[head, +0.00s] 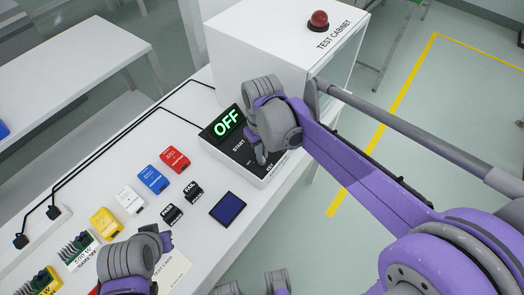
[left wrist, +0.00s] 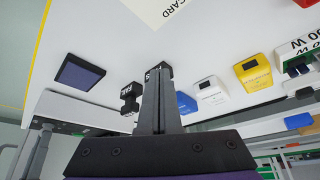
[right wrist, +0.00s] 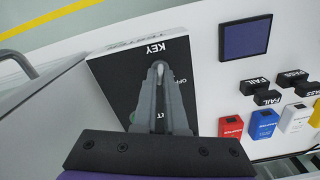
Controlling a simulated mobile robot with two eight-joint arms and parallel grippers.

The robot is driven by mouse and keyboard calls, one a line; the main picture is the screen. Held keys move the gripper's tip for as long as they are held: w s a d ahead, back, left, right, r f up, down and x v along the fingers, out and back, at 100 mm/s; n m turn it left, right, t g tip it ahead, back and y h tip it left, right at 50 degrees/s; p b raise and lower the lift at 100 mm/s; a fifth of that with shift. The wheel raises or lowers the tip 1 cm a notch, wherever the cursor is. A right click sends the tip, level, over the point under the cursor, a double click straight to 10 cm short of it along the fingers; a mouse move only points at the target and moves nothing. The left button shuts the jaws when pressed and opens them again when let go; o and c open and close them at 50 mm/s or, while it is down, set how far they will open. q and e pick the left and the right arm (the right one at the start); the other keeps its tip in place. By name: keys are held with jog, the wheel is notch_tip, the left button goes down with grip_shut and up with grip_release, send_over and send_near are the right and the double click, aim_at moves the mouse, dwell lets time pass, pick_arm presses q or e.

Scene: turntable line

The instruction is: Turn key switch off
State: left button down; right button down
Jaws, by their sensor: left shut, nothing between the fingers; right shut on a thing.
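The tester box (head: 236,165) stands on the white bench with a black sloped panel. Its display (head: 227,122) reads OFF in green. In the right wrist view the panel (right wrist: 120,75) carries the label KEY. My right gripper (head: 262,160) is over the key end of the panel. In the right wrist view its fingertips (right wrist: 160,70) are shut on the key switch, of which only a small light tip (right wrist: 159,65) shows between them. My left gripper (left wrist: 155,78) is shut and empty above the bench, near the black stamps.
Red (head: 174,160), blue (head: 153,180), white (head: 129,199) and yellow (head: 105,223) blocks line the bench. Black PASS and FAIL blocks (head: 172,214) and a dark blue pad (head: 228,207) lie nearer. The test cabinet (head: 250,45) with a red button stands behind the tester.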

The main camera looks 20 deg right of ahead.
pick_arm(q)
jog(key=shift+r, duration=0.1)
pick_arm(e)
jog(key=n, duration=0.6)
pick_arm(q)
jog(key=shift+r, duration=0.1)
pick_arm(e)
jog(key=n, duration=0.6)
jog(key=shift+n, duration=0.3)
jog(key=c, duration=1)
grip_release()
pick_arm(q)
jog(key=shift+w+r+p, duration=0.15)
jog(key=shift+r+p, duration=0.35)
jog(key=shift+p, duration=0.1)
pick_arm(e)
notch_tip(320, 180, up, 11)
jog(key=shift+f, duration=0.1)
